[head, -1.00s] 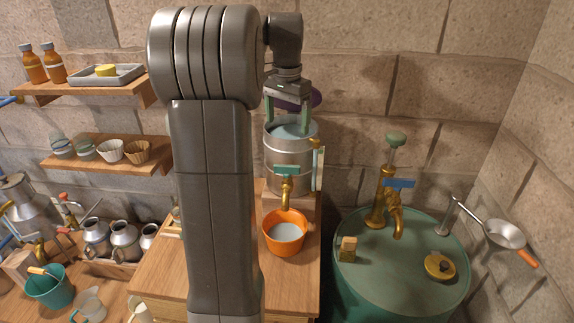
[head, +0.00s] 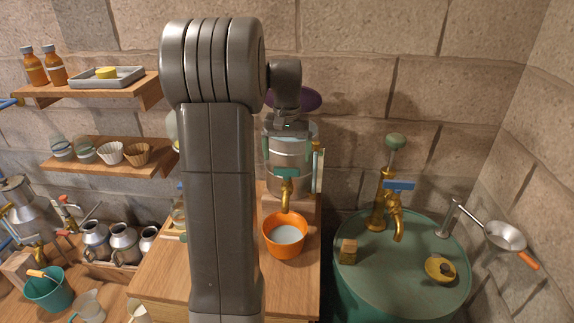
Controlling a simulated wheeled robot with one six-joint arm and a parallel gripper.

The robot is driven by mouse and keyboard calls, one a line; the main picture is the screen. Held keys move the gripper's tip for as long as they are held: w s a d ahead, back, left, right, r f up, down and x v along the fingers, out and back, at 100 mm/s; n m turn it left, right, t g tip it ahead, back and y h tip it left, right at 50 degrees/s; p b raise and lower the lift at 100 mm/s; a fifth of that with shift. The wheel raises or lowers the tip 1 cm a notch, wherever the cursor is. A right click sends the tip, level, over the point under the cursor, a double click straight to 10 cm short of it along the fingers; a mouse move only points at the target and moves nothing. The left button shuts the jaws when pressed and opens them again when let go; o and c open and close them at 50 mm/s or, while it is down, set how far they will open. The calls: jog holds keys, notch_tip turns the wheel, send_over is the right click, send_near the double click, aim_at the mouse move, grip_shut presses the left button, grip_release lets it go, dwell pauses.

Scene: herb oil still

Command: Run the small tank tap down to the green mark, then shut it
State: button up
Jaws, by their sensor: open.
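The small metal tank (head: 290,184) stands on a wooden block on the wooden counter. Its brass tap (head: 286,195) has a teal handle (head: 287,173) lying crosswise. A pale upright gauge (head: 318,168) runs along the tank's right side; I cannot make out a green mark on it. An orange bowl (head: 272,240) with pale liquid sits below the spout. No stream shows clearly between spout and bowl. My gripper (head: 287,153) is open and empty, pointing down in front of the tank, its fingertips just above the handle. It hides part of the tank's upper body.
A green drum (head: 400,280) stands to the right, with a blue-handled brass tap (head: 394,208), a small wooden block and a yellow-brass lid on top. A purple disc (head: 300,99) is behind my wrist. Shelves and jugs are on the left. The counter before the bowl is clear.

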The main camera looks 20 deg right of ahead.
aim_at(287, 168)
jog(key=shift+f, duration=2.3)
jog(key=c, duration=1)
